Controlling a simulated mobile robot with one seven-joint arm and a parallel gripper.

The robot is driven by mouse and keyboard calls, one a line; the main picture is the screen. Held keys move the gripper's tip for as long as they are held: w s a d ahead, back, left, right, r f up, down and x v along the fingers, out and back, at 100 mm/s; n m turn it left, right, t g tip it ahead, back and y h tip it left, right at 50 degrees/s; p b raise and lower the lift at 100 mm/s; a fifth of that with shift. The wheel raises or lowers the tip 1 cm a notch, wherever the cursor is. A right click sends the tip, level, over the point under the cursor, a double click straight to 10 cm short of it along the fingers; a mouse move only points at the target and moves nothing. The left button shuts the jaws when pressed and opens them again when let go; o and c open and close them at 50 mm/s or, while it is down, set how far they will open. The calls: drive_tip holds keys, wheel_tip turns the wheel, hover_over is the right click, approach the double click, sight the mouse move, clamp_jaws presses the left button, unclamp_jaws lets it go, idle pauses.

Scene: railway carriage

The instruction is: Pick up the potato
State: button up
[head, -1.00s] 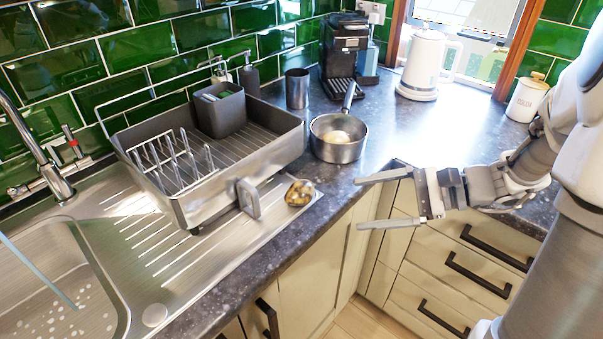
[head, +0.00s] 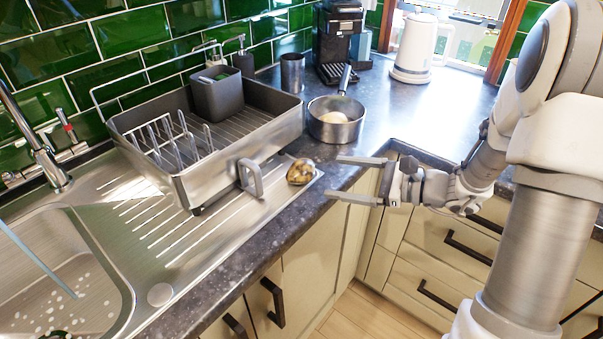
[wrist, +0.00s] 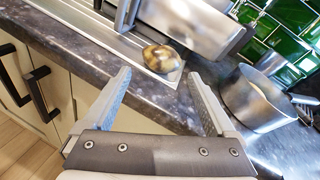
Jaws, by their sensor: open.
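The potato (head: 301,171), brown and yellowish with dark patches, lies on the right end of the steel draining board, close to the counter's front edge. It also shows in the wrist view (wrist: 160,57), ahead of the fingertips and between their lines. My gripper (head: 334,176) is open and empty, to the right of the potato and apart from it. In the wrist view its two fingers (wrist: 162,82) are spread wide, with bare dark counter between them.
A saucepan (head: 336,122) with a pale round thing inside stands behind my gripper. The sink (head: 62,270) is at left.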

sight(311, 172)
drive_tip(key=b+x, duration=0.1)
drive_tip(key=x, duration=0.6)
drive_tip(key=shift+w+a, duration=0.2)
drive_tip(key=shift+a, duration=0.1)
drive_tip(key=c, duration=1.1)
drive_tip(key=shift+r, duration=0.15)
